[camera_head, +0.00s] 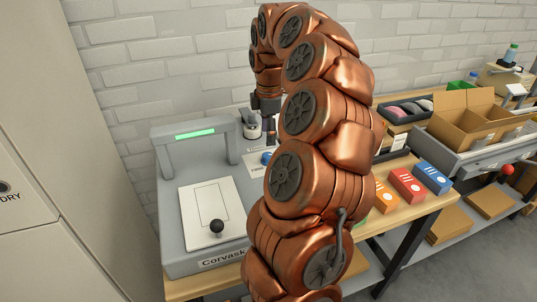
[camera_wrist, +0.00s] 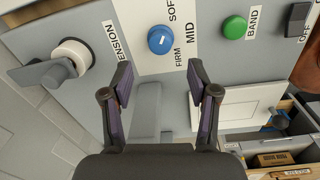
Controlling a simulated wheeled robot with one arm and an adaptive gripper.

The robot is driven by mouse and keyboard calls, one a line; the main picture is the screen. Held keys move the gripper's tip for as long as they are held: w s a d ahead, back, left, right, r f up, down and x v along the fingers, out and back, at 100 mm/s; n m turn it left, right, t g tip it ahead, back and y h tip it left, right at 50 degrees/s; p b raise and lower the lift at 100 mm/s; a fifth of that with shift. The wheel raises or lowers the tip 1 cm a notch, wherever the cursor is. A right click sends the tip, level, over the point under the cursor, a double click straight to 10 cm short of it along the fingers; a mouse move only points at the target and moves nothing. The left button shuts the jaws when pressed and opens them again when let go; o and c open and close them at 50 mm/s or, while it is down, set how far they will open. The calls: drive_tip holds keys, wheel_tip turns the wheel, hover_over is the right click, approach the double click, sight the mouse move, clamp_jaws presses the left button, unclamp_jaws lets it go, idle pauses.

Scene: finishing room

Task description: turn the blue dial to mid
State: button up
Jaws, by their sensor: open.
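The blue dial (camera_wrist: 160,39) sits on a white plate in the wrist view, with the printed words FIRM, MID and SOFT beside it. A short white mark shows on its face; I cannot tell for sure which word it points at. In the head view the blue dial (camera_head: 266,158) shows on the grey machine, partly hidden by my arm. My gripper (camera_wrist: 160,88) is open and empty, its two fingers apart, with the dial beyond the gap between the fingertips. In the head view my gripper (camera_head: 269,130) hangs pointing down above the dial, partly hidden.
A white knob (camera_wrist: 73,56) with a grey lever, a green knob (camera_wrist: 234,27) labelled BAND and a dark switch (camera_wrist: 298,19) flank the dial. The machine's arch (camera_head: 195,135) and black ball knob (camera_head: 217,226) stand to the left. Coloured boxes (camera_head: 407,185) stand right.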

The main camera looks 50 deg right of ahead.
sight(268, 155)
drive_tip(key=shift+w+f+p, duration=0.15)
drive_tip(key=shift+f+p, duration=0.45)
drive_tip(key=shift+f, duration=3.25)
clamp_jaws()
